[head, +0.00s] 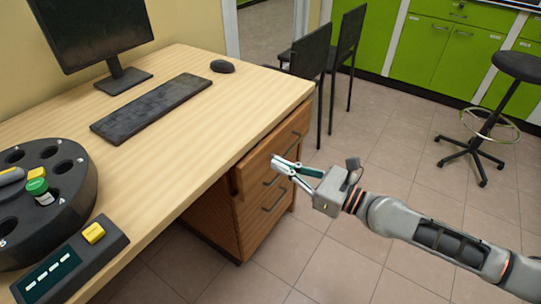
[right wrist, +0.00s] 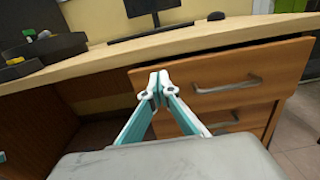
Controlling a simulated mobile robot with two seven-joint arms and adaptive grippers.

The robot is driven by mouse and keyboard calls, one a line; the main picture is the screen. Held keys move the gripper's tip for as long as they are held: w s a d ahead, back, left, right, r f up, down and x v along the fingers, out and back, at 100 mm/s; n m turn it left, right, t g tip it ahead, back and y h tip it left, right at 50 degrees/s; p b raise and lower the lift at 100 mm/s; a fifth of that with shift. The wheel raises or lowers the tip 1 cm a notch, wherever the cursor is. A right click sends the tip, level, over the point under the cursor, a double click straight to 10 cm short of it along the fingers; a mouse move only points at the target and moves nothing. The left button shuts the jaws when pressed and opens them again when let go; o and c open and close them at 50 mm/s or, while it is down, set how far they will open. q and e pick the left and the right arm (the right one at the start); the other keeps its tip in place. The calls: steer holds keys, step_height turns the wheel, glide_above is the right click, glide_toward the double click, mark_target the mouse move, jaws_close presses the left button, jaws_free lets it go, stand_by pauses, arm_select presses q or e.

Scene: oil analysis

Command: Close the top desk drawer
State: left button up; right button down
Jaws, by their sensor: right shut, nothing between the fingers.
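The top desk drawer (head: 290,135) is the wooden front just under the desktop, and it stands a little proud of the cabinet below. In the right wrist view its front (right wrist: 280,65) has a metal bar handle (right wrist: 228,87), and a dark gap shows between its upper edge and the desktop. My right gripper (head: 275,164) is shut and empty, with its fingertips in front of the drawer. In the right wrist view the gripper (right wrist: 159,84) overlaps the drawer front's left end, left of the handle. I cannot tell whether it touches. My left gripper is not in view.
The desk (head: 215,115) bears a monitor (head: 95,30), a keyboard (head: 150,105), a mouse (head: 222,66) and a dark round sample holder (head: 75,205). Lower drawers sit below the top one. The tiled floor (head: 400,160) beside the drawers is clear.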

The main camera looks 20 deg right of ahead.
mark_target(257, 154)
steer(key=x, duration=0.4)
steer(key=shift+a, duration=0.1)
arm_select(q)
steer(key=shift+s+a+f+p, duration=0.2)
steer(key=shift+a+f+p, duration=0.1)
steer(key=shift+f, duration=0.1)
arm_select(e)
steer(key=shift+w+f, duration=0.1)
steer(key=shift+a, duration=0.1)
steer(key=shift+w+a, duration=0.15)
steer(key=shift+w, duration=0.15)
steer(key=x, duration=0.3)
steer(key=shift+w+a, duration=0.2)
steer(key=shift+w, duration=0.2)
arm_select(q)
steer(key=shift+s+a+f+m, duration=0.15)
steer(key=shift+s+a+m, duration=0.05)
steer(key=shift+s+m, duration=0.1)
